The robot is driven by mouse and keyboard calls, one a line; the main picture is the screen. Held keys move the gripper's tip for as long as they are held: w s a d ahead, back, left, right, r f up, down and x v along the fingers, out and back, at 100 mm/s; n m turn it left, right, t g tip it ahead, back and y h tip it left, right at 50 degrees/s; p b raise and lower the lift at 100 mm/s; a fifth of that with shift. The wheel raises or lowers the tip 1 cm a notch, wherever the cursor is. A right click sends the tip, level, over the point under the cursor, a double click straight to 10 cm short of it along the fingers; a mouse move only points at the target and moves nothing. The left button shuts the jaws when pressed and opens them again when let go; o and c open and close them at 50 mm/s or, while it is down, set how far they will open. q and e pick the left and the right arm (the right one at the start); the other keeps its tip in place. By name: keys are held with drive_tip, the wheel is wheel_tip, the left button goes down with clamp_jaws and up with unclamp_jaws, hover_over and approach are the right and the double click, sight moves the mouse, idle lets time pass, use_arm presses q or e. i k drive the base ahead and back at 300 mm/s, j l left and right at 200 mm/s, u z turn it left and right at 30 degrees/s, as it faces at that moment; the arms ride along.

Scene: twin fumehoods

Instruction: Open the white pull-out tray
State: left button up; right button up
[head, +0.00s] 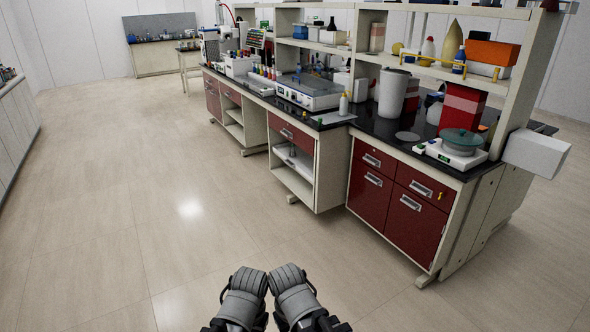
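A white, flat tray-like piece (294,160) shows inside the open compartment of the bench, below a red drawer. It appears to lie within the compartment, and I cannot tell surely that it is the pull-out tray. The two grey, rounded links at the bottom middle are parts of my own arms, far from the bench. No gripper fingers can be made out on either arm.
The long bench has a black top (371,126) and red drawers and doors (411,222) with metal handles. A scale (455,154) stands at its near end. A white box (536,153) juts out at the right. The pale floor (130,220) between me and the bench is clear.

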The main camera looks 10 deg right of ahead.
sight(304, 161)
drive_tip(key=i+l, duration=0.3)
drive_tip(key=i, duration=0.5)
drive_tip(key=i+l+z, duration=0.1)
drive_tip(key=i+l, duration=0.2)
drive_tip(key=i, duration=0.5)
drive_tip(key=i+l+z, duration=0.1)
drive_tip(key=i+l, duration=0.15)
drive_tip(key=i, duration=0.55)
drive_tip(key=i+l, duration=0.15)
drive_tip(key=i, duration=0.7)
drive_tip(key=i+l+z, duration=0.1)
drive_tip(key=i, duration=0.7)
